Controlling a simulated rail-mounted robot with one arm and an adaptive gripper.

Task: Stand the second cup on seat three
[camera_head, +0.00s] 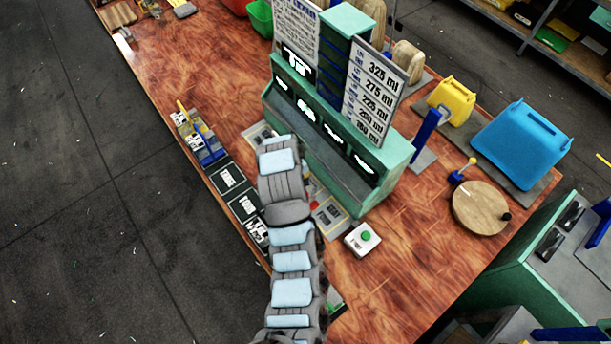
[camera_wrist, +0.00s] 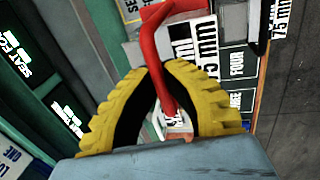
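In the wrist view, my gripper (camera_wrist: 160,75) has its two yellow fingers drawn together around a red, bent, handle-like part (camera_wrist: 150,42). The red part runs down between the fingers to a small white-labelled piece (camera_wrist: 176,124). I cannot tell whether it belongs to the second cup. In the head view, my arm hides the gripper and what it holds. Black pads marked THREE (camera_head: 228,178) and FOUR (camera_head: 244,207) lie along the table's left edge. The FOUR pad also shows in the wrist view (camera_wrist: 237,62). SEAT FOUR also shows on a dark display (camera_wrist: 15,57).
A green press cabinet (camera_head: 385,185) with dark displays and a volume sign (camera_head: 375,95) stands beside my arm. Blue and yellow pieces (camera_head: 200,135) stand beyond the THREE pad. Labelled 75 mm blocks (camera_wrist: 205,45) are close to the gripper.

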